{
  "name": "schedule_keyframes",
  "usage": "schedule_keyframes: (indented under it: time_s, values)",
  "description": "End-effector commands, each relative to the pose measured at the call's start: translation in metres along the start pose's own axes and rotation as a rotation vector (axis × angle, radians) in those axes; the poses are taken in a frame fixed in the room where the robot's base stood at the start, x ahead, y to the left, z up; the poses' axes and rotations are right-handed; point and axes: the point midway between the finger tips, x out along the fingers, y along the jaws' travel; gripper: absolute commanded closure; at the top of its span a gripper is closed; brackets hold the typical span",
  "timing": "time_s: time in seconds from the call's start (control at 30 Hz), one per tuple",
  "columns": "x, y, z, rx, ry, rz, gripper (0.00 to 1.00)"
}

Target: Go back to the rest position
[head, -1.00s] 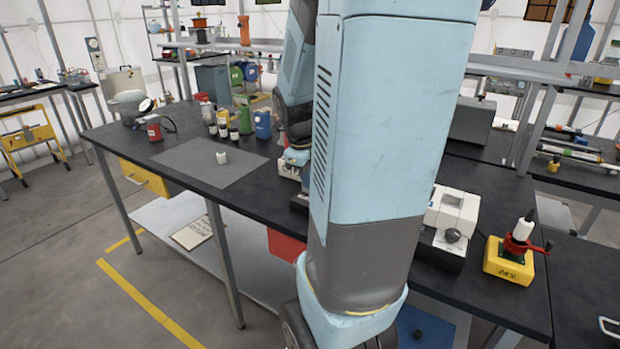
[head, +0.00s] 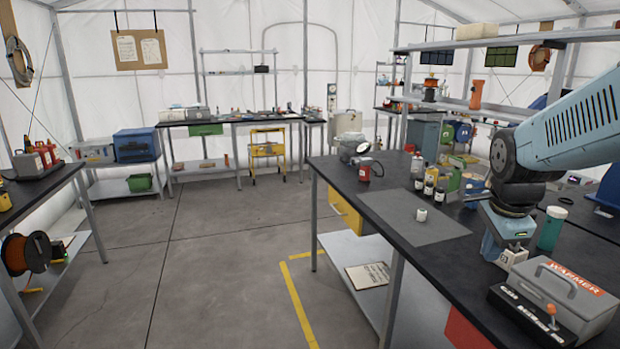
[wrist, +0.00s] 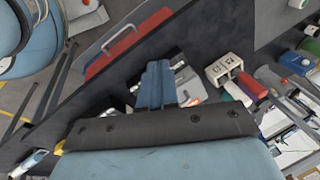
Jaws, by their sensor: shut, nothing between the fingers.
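My arm enters the head view from the right edge, its pale blue links bent down over the dark bench (head: 400,195). My gripper is at its lower end, above the right part of the bench, and its fingers are hard to make out in that view. In the wrist view the blue fingers of my gripper (wrist: 157,82) are together and empty. Pale and grey equipment lies partly hidden behind them.
A grey warmer (head: 570,295) stands on the bench at the lower right. A white jar (head: 422,214) sits on a grey mat (head: 385,208), with bottles behind it. A green-blue container (head: 551,228) stands beside the arm. Open floor (head: 190,260) lies left of the bench.

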Motion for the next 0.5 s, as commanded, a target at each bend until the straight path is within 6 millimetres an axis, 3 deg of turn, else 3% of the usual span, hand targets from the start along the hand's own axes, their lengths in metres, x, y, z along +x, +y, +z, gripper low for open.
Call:
schedule_keyframes:
  time_s: [0.5]
  values:
    - [-0.07, 0.029, 0.071, -1.073, -0.004, -0.188, 1.0]
